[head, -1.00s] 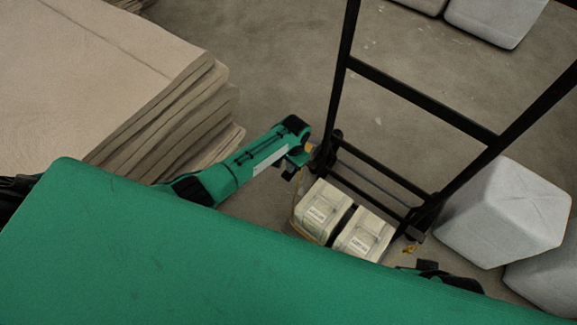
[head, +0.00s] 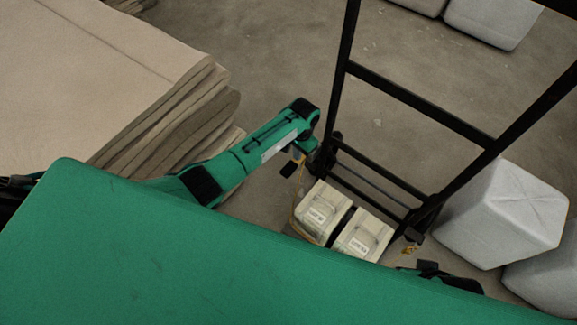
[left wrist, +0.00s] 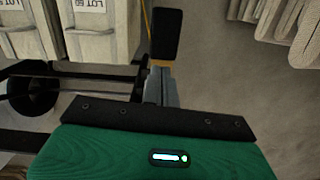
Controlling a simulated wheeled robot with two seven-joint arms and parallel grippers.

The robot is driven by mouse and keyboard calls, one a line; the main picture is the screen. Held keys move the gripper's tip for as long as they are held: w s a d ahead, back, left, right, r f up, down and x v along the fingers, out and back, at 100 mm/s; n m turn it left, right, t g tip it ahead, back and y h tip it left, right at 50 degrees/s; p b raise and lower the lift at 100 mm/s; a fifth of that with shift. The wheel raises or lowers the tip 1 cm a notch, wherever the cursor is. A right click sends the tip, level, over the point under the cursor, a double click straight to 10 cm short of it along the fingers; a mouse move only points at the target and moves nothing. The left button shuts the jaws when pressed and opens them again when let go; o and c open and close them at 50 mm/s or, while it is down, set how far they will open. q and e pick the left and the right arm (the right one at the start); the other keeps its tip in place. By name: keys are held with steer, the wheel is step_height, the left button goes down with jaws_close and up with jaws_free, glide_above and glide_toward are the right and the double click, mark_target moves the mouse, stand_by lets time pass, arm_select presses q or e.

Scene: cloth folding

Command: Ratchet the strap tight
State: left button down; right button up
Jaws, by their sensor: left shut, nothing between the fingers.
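A hand truck (head: 420,98) with a black frame stands upright on the floor. Two pale boxes (head: 322,209) (head: 364,236) with printed labels sit side by side at its foot. A thin yellow strap (head: 294,208) runs along the left side of the boxes; a yellow line also shows in the left wrist view (left wrist: 147,20). A small yellow piece (head: 409,249) lies right of the boxes; I cannot tell if it is the ratchet. My left gripper (head: 288,170) is just left of the truck's frame, above the boxes' left side. Its black fingers (left wrist: 166,38) are shut and empty.
A stack of folded beige cloth (head: 110,70) stands at the left. Grey-white blocks (head: 503,212) lie right of the truck, with others at the top right (head: 492,20). Bare concrete floor (head: 265,60) is free between the stack and the truck.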

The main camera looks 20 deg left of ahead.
arm_select(q)
step_height(320, 180, up, 9)
steer(key=p, duration=0.1)
steer(key=shift+w+d+p, duration=0.25)
steer(key=shift+w+p, duration=0.1)
steer(key=shift+w, duration=0.1)
stand_by(0.5)
